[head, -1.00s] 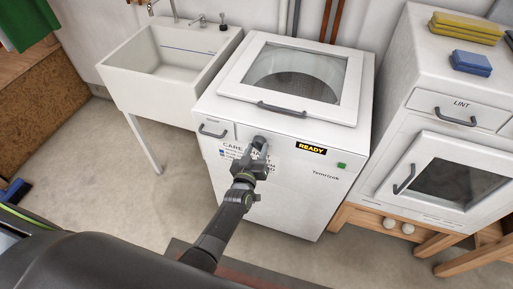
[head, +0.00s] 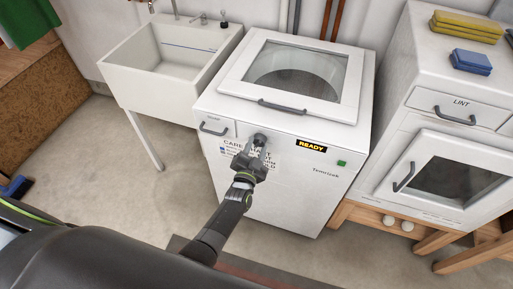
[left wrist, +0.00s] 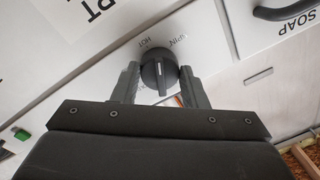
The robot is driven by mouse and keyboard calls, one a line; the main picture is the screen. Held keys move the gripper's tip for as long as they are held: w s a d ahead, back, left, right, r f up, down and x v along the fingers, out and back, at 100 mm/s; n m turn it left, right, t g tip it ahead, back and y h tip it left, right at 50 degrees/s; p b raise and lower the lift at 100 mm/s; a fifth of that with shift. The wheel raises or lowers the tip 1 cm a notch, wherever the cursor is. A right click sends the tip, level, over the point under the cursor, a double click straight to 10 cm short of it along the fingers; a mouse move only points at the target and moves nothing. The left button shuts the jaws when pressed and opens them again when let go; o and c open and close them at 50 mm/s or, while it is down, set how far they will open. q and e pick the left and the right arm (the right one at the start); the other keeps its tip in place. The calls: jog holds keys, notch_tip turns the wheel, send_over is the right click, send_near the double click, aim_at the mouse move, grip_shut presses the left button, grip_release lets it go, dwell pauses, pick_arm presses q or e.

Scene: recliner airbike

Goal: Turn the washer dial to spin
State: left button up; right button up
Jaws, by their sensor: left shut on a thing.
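The white washer (head: 285,190) stands in the middle of the head view, with its lid shut. Its dark round dial (head: 260,139) is on the upper front panel, left of the READY display. In the left wrist view the dial (left wrist: 159,70) shows between the two fingers, with a pale line on its face. The labels SPIN and HOT are printed beside it; I cannot tell exactly which label the line points to. My left gripper (head: 257,149) is shut on the dial; it also shows in the left wrist view (left wrist: 159,82). My right gripper is not in view.
The soap drawer (head: 214,128) with a grey handle is left of the dial. The READY display (head: 311,146) and a green button (head: 342,163) are to its right. A white sink (head: 165,70) stands left, and a LINT-labelled machine (head: 440,150) stands right.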

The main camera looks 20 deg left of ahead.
pick_arm(q)
jog(key=m, duration=0.3)
jog(key=shift+m, duration=0.4)
jog(key=shift+a+m, duration=0.1)
jog(key=shift+m, duration=1.7)
jog(key=o, duration=1)
jog(key=shift+c, duration=0.2)
jog(key=s+b, duration=0.1)
jog(key=s, duration=1.6)
jog(key=shift+s+f, duration=0.15)
jog(key=shift+f, duration=0.3)
